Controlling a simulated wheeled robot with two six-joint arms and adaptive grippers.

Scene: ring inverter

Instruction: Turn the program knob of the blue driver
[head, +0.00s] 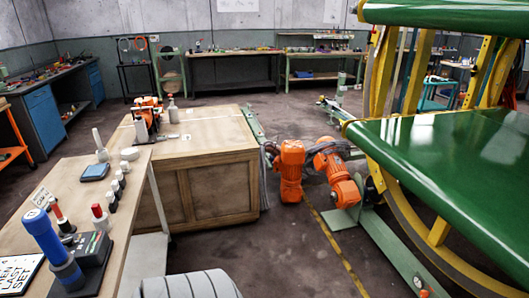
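A thick blue cylindrical tool (45,237), which looks like the blue driver, leans at the left front of the near wooden table. Its lower end is by a dark box-shaped unit (90,252) with a small green patch. I cannot make out a program knob on either, nor tell whether the two are joined. Neither of my grippers is in view.
The near table (125,215) also holds red-topped bottles (101,217), a blue-topped device (95,172), several small dark jars (117,184) and a printed card (18,272). Orange robot arms (290,165) and a green-panelled ring frame (440,150) stand beyond. Floor (285,250) between is clear.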

